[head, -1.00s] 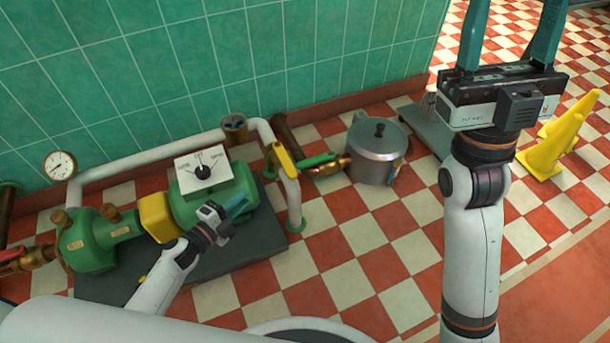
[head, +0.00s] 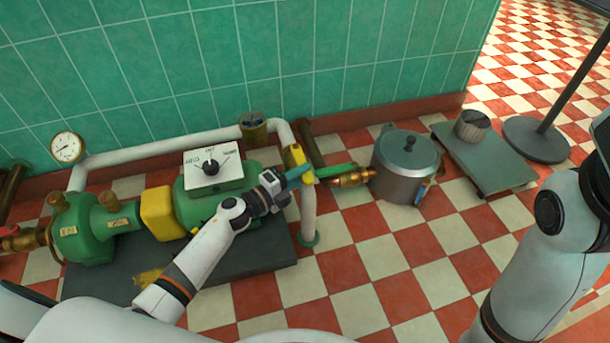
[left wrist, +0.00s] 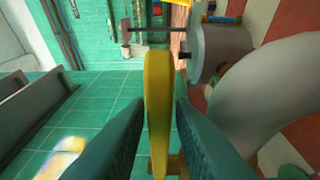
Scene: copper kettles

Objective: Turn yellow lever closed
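The yellow lever (head: 295,156) sits at the bend of the white pipe, right of the green pump. It runs up the middle of the left wrist view (left wrist: 159,100), lengthwise between my fingers. My left gripper (head: 298,173) is at the lever; its teal fingers lie on both sides and look closed on it, with little or no gap at the tips (left wrist: 160,108). The fingers hide part of the lever in the head view. My right arm shows at the right edge, but its gripper is out of view.
A green handle (head: 334,171) and brass fitting (head: 350,178) lie just right of the lever. A grey pot (head: 404,168) stands beyond them. A white dial box (head: 212,170) tops the pump (head: 88,228) at left. The checkered floor in front is clear.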

